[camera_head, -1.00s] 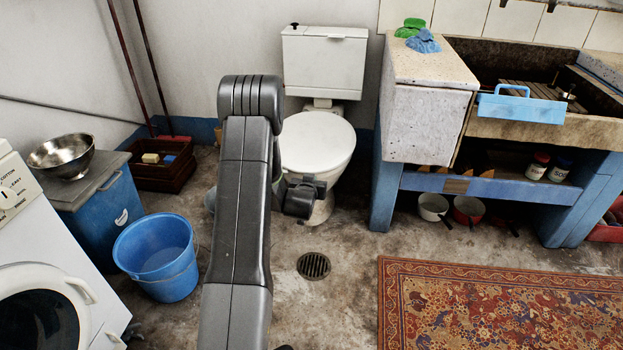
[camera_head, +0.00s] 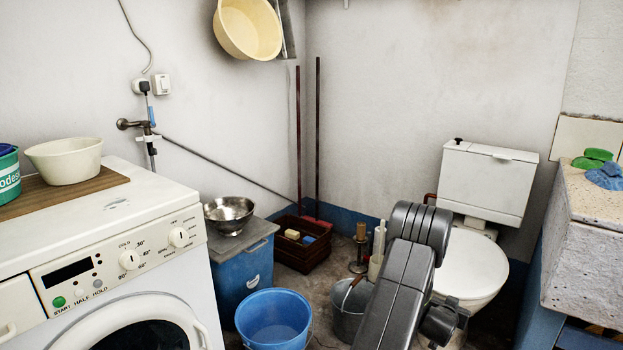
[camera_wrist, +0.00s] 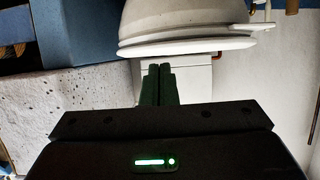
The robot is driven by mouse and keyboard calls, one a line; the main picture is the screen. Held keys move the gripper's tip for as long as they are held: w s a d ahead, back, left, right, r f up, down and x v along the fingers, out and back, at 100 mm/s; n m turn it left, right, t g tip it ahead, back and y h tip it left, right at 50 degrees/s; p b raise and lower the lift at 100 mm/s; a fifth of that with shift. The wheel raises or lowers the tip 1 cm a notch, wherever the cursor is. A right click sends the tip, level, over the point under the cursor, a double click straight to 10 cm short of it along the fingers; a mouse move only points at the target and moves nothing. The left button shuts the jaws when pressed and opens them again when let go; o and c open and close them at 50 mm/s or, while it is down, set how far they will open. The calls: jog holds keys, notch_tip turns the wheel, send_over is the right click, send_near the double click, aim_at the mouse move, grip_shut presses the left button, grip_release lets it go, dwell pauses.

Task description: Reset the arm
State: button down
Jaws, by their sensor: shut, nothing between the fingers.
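My gripper shows in the wrist view (camera_wrist: 159,84) with its two dark fingers side by side and together, with nothing between them. In the head view my grey arm rises at the lower right and folds over, and the wrist end (camera_head: 447,320) hangs in front of the toilet (camera_head: 470,264). The fingertips are hard to make out there. The white toilet also fills the top middle of the wrist view (camera_wrist: 185,27), beyond the fingers and apart from them.
A washing machine (camera_head: 110,250) stands at the left. A blue bucket (camera_head: 273,318), a metal bucket (camera_head: 350,308), a blue box (camera_head: 243,275) with a steel bowl (camera_head: 229,213), and a wooden crate (camera_head: 300,250) stand on the floor. The stone trough (camera_head: 590,240) is at the right.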

jog(key=f+b+x, duration=0.1)
jog(key=b+x, duration=0.1)
jog(key=x, duration=0.7)
jog(key=shift+s+a+f, duration=0.25)
jog(key=shift+f, duration=0.15)
jog(key=shift+s+y, duration=0.1)
jog(key=shift+y, duration=0.2)
